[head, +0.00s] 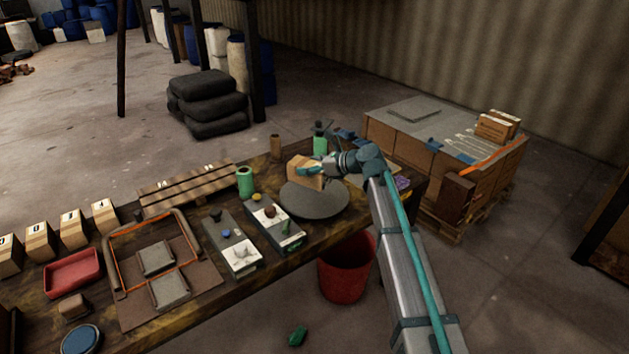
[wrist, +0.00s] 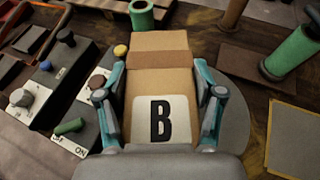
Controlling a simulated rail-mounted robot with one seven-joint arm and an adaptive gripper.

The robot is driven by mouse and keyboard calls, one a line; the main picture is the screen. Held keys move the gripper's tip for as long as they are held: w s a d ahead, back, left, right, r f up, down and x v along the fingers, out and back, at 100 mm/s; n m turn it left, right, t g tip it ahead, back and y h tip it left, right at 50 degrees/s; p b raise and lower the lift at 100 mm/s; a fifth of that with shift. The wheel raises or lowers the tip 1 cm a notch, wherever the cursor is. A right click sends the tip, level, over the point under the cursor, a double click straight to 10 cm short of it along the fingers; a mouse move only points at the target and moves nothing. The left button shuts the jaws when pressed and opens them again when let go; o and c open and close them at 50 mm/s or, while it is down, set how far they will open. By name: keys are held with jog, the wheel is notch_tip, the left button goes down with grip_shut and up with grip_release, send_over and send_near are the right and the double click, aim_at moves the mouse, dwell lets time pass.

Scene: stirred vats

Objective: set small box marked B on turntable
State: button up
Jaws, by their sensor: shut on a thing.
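The small cardboard box marked B (wrist: 160,75) fills the middle of the wrist view, its white label with a black B facing the camera. My gripper (wrist: 160,100) is shut on it, with one teal finger along each side. In the head view the box (head: 301,176) is held by my gripper (head: 311,169) at the back edge of the turntable, a flat grey disc (head: 318,203). In the wrist view part of the turntable (wrist: 237,115) shows right of and below the box. I cannot tell whether the box touches the disc.
Switch panels with knobs (head: 236,248) stand left of the turntable. Green cylinders (head: 245,182) and a brown tube (head: 276,146) stand behind. Other marked boxes (head: 73,228) line the far left. The visible top of the turntable is otherwise bare. A red bucket (head: 346,268) is below the table.

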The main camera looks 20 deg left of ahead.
jog(key=w+f, duration=0.1)
jog(key=f, duration=0.1)
jog(key=w+f, duration=0.3)
jog(key=w, duration=0.1)
jog(key=shift+w+a+f, duration=0.25)
jog(key=shift+f, duration=0.15)
jog(key=shift+w+f+p, duration=0.1)
jog(key=shift+f+p, duration=0.2)
jog(key=shift+f, duration=1.45)
jog(key=shift+f, duration=0.15)
jog(key=o, duration=1.5)
jog(key=shift+c, duration=0.2)
jog(key=b+v, duration=0.1)
jog(key=v, duration=1.1)
